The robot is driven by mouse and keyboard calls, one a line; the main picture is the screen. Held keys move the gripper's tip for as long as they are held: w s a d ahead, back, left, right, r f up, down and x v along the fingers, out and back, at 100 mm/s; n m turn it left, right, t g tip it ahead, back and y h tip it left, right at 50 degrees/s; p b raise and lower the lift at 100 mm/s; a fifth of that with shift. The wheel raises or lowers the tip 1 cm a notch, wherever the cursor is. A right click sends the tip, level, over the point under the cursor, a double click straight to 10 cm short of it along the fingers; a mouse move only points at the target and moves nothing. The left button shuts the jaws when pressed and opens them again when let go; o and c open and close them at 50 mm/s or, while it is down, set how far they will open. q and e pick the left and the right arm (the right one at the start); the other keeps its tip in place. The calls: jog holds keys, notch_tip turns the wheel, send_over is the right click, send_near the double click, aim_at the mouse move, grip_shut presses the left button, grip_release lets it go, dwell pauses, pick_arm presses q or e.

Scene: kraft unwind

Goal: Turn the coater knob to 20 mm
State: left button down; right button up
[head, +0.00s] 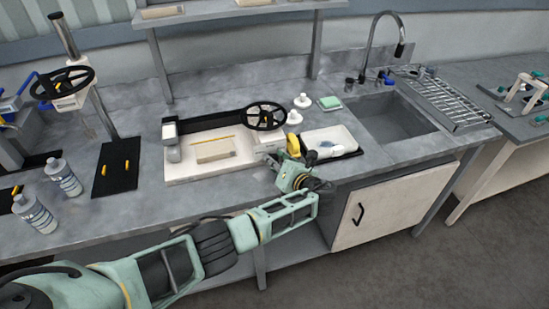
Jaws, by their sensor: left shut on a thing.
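The coater (212,153) is a white flat machine on the grey bench, with a black spoked handwheel (266,116) at its back right. My left gripper (281,160) reaches in from below and is at the coater's right end. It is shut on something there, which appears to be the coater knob. The knob is hidden behind the gripper, and its setting cannot be read. A yellow part (293,143) shows just above the gripper. My right gripper is not in view.
A green sponge (329,103) and white knob-like pieces (302,101) stand behind. Bottles (64,178) and a press with a handwheel (62,82) stand at left. The front bench strip is mostly clear.

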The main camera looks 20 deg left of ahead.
pick_arm(q)
jog(key=shift+m+y+b, duration=0.45)
jog(key=shift+m+y, duration=0.35)
jog(key=shift+m, duration=0.6)
jog(key=shift+w+r, duration=0.1)
jog(key=c, duration=1.6)
grip_release()
jog(key=shift+o, duration=0.2)
